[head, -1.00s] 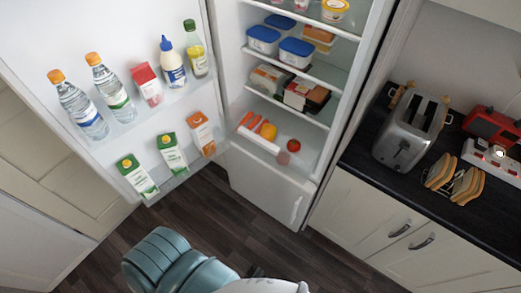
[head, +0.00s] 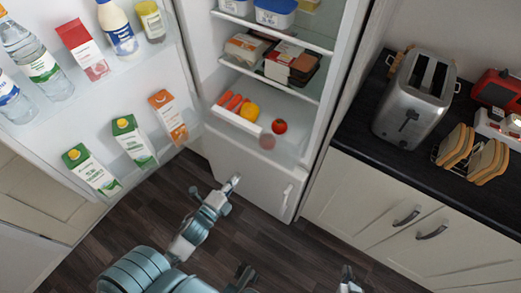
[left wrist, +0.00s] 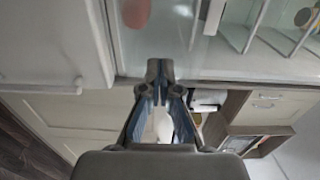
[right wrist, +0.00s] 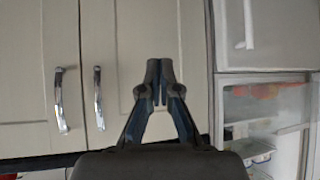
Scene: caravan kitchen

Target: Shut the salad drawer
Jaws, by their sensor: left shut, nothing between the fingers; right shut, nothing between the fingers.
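The salad drawer (head: 237,121) is low in the open fridge, with a white strip along part of its clear front. It holds carrots (head: 232,102), an orange fruit (head: 249,111) and a tomato (head: 280,126). How far it stands out is hard to tell. My left gripper (head: 235,180) is shut and empty, in front of the white lower door, below the drawer. In the left wrist view its fingertips (left wrist: 160,68) point towards a clear panel with a reddish round shape behind it. My right gripper (head: 347,276) is shut and empty, low before the cupboards; its fingertips show in the right wrist view (right wrist: 160,68).
The open fridge door (head: 90,115) at left carries bottles and cartons. A worktop with a toaster (head: 415,97) and toast rack stands at right. Dark floor lies clear in front.

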